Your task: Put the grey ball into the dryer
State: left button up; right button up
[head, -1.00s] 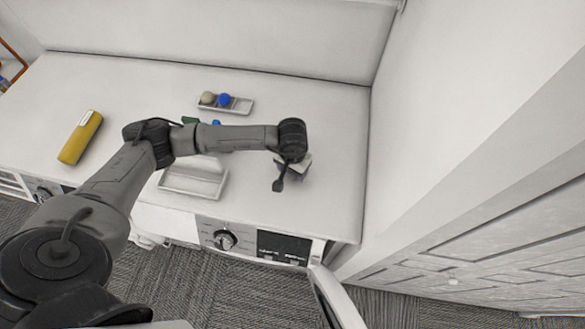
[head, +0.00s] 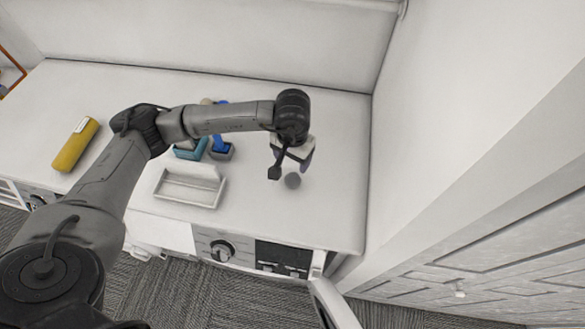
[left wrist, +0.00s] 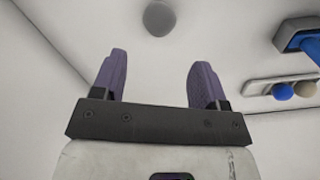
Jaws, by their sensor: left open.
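The grey ball (head: 292,181) lies on the white counter top, near the left gripper. In the left wrist view the grey ball (left wrist: 159,18) shows at the top, beyond the fingertips and about midway between them. My left gripper (head: 290,160) hangs over the counter, partly hidden by its wrist. In the left wrist view its two purple fingers (left wrist: 160,72) are apart with nothing between them. The dryer (head: 240,249) is below the counter front, with a dial and dark panel; its open door (head: 333,304) swings out at the bottom. The dryer's inside is hidden. My right gripper does not show.
An empty white tray (head: 190,203) stands near the counter's front edge. Behind it are a blue-handled brush (head: 220,145) and a teal container (head: 188,151). A yellow bottle (head: 76,145) lies at left. A white wall (head: 450,120) bounds the right side.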

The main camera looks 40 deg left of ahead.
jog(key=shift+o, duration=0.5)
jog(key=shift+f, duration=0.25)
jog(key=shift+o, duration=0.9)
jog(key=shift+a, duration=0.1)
pick_arm(q)
jog(key=shift+r, duration=1.1)
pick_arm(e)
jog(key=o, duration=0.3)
